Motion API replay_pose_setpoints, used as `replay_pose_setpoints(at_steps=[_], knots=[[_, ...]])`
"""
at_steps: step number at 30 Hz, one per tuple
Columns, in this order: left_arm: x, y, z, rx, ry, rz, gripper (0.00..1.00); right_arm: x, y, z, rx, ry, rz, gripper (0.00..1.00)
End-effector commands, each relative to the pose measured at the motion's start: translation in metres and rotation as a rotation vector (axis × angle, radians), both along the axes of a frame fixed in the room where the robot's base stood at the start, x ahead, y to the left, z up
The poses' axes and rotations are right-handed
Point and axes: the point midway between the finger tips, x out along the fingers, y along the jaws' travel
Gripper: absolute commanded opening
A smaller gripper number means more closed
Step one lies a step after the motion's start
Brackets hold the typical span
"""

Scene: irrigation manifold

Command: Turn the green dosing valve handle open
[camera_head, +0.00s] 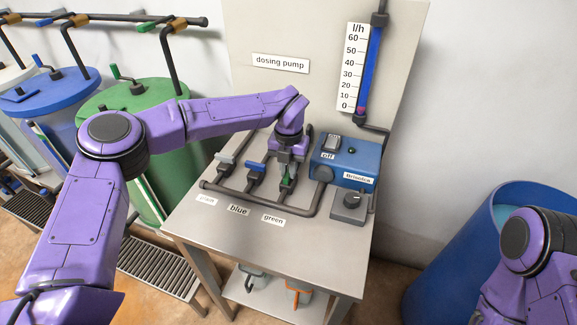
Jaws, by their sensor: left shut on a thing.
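The green dosing valve handle (289,182) is on the pipe manifold, above the label "green" (273,219). My left gripper (287,168) comes down on it from above and is shut on it. The gripper hides most of the handle, so its exact angle is hard to tell. To its left are the blue valve handle (256,167) and a pale grey valve handle (226,158). My right arm shows at the lower right, but its gripper is out of view.
A blue dosing pump (343,164) marked "off" stands right of the valves on the grey bench (262,247). A flow scale (354,70) stands on the back panel. A green barrel (130,110) is at left, and a large blue barrel (440,270) at right.

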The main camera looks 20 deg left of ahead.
Motion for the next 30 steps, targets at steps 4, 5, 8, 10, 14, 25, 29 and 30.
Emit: replay_pose_setpoints(at_steps=[4, 5, 8, 10, 14, 25, 29, 30], knots=[[-0.0003, 0.0, -0.0001, 0.001, 0.001, -0.04, 0.0, 0.0, -0.0001, 0.0022, 0.0, 0.0, 0.0, 0.89], [-0.0003, 0.0, -0.0001, 0.001, 0.001, -0.045, 0.0, 0.0, 0.0, 0.0024, 0.0, 0.0, 0.0, 0.89], [-0.0003, 0.0, -0.0004, 0.0, 0.001, -0.057, 0.0, 0.0, 0.0, 0.0027, 0.0, 0.0, 0.0, 0.89], [-0.0003, 0.0, -0.0006, 0.0, 0.002, -0.063, 0.0, 0.0001, 0.0, 0.0027, 0.0, 0.0, 0.0, 0.89], [-0.0004, 0.0, -0.0007, 0.0, 0.002, -0.065, 0.0, 0.0, 0.0, 0.0027, 0.0, 0.0, 0.0, 0.89], [-0.0003, -0.0001, -0.0006, 0.0, 0.001, -0.064, 0.4, 0.0, 0.0, 0.0027, 0.0, 0.0, 0.0, 0.89], [-0.0002, 0.0, -0.0004, 0.0, 0.001, -0.064, 0.4, 0.0001, 0.0, 0.0027, 0.0, 0.0, 0.0, 0.89], [-0.0002, 0.0, -0.0003, 0.0, 0.001, -0.063, 0.4, 0.0, 0.0, 0.0027, 0.0, 0.0, 0.0, 0.89]])
